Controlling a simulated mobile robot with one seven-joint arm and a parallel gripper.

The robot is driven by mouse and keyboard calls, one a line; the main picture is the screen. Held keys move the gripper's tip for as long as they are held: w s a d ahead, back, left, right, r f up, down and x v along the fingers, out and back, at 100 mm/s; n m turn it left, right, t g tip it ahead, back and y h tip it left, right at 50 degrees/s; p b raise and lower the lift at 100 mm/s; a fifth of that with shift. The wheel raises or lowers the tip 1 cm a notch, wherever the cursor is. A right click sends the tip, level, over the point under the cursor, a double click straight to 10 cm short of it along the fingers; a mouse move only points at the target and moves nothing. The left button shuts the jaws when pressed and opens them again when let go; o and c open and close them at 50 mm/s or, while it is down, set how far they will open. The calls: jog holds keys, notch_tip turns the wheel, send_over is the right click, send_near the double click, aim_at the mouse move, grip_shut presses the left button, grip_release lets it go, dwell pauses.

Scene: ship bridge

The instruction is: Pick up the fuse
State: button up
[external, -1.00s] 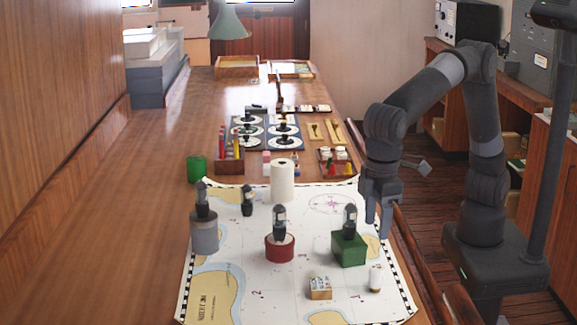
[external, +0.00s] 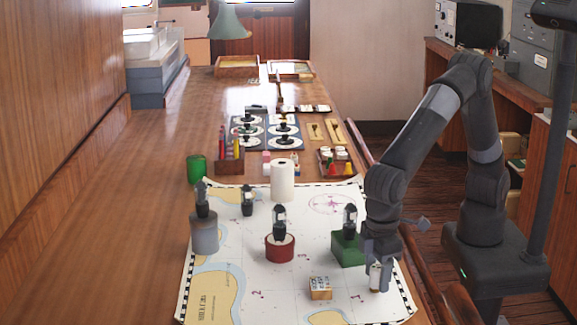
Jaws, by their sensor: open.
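The fuse appears to be the small pale upright cylinder (external: 375,277) with a darker end, near the right edge of the chart. My gripper (external: 378,281) points down at it, with its fingers open at the cylinder's sides. The fingers partly cover the cylinder, and I cannot tell whether they touch it.
A small box with a pale top (external: 320,289) lies left of the fuse. A green block with a lamp on it (external: 347,250) stands close behind. A red round base (external: 279,249) and a grey cylinder (external: 204,236) stand further left on the chart (external: 275,305).

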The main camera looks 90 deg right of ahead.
jog(key=shift+f, duration=0.3)
jog(key=shift+c, duration=0.3)
jog(key=c, duration=1)
